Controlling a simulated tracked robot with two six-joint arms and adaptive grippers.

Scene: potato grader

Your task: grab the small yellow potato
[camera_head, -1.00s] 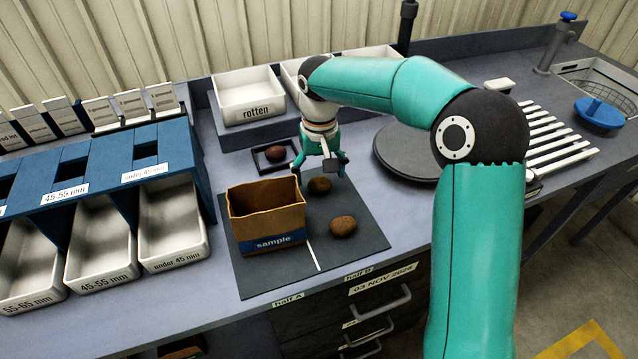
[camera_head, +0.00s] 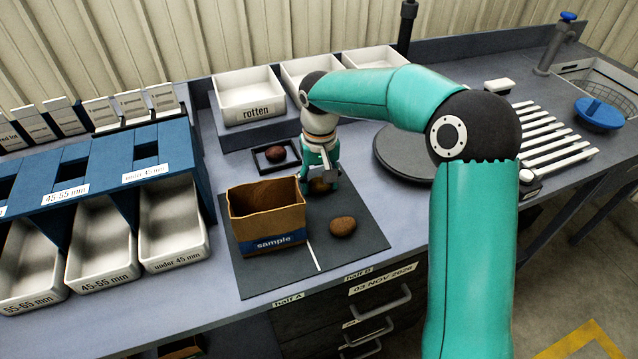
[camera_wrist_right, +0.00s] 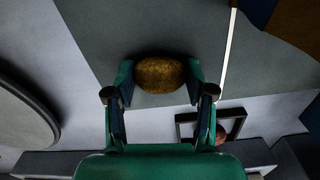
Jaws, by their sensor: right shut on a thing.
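The small yellow potato (camera_wrist_right: 159,75) is brownish-yellow and lies between the fingertips of my right gripper (camera_wrist_right: 160,82) in the right wrist view. Both fingers touch its sides, and the gripper is shut on it. In the head view my right gripper (camera_head: 322,180) points down over the dark mat, just right of the sample box, and the potato (camera_head: 318,186) is partly hidden by the fingers. I cannot tell any gap between potato and mat. Another brown potato (camera_head: 342,226) lies nearer on the mat. My left gripper is not in view.
The open cardboard sample box (camera_head: 268,241) stands left of the gripper on the dark mat (camera_head: 365,240). A reddish potato (camera_head: 275,154) lies in a small black frame behind. The white rotten tray (camera_head: 252,112), a round grey plate (camera_head: 405,165) and the sizing bins (camera_head: 172,265) surround the mat.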

